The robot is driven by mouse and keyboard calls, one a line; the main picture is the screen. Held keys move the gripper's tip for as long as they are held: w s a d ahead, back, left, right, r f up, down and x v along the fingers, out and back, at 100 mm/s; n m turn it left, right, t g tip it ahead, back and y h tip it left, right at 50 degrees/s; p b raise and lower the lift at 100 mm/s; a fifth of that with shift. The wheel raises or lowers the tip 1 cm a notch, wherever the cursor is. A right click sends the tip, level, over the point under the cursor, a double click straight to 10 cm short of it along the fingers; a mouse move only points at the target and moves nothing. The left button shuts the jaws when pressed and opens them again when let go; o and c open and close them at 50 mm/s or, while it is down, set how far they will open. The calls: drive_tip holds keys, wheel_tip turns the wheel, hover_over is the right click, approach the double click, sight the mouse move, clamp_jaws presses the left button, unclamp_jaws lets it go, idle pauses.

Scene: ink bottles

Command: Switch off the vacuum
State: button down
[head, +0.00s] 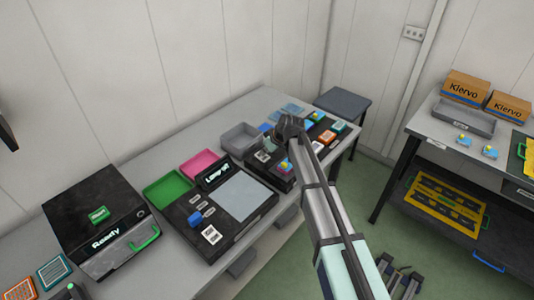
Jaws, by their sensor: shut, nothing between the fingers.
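No readable label in the head view marks a vacuum or its switch, so I cannot tell which device it is. My gripper (288,131) is shut and empty. It is over a black station (257,171) towards the back right of the long table, and it and my arm cover part of that station. Coloured pieces and a white label sit on the station's visible part. I cannot tell whether the fingers touch anything there.
A black box (77,222) marked Reefy, with a green Start button, stands at left. A black device (180,221) with a grey panel is mid-table, beside green (167,188), pink (199,164) and grey trays (240,137). A second table (428,127) with boxes stands right.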

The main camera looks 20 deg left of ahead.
sight(265, 157)
drive_tip(key=shift+a+r, duration=0.1)
drive_tip(key=shift+r, duration=0.05)
wheel_tip(265, 157, up, 4)
drive_tip(key=shift+r+p, duration=0.2)
drive_tip(key=shift+p, duration=0.55)
drive_tip(key=s+d+r+b, duration=0.2)
drive_tip(key=d+r+b, duration=0.1)
drive_tip(key=d+r, duration=0.3)
drive_tip(key=shift+s+d+r, duration=0.15)
drive_tip(key=shift+d+r, duration=0.15)
drive_tip(key=shift+d, duration=0.05)
drive_tip(key=shift+f, duration=0.1)
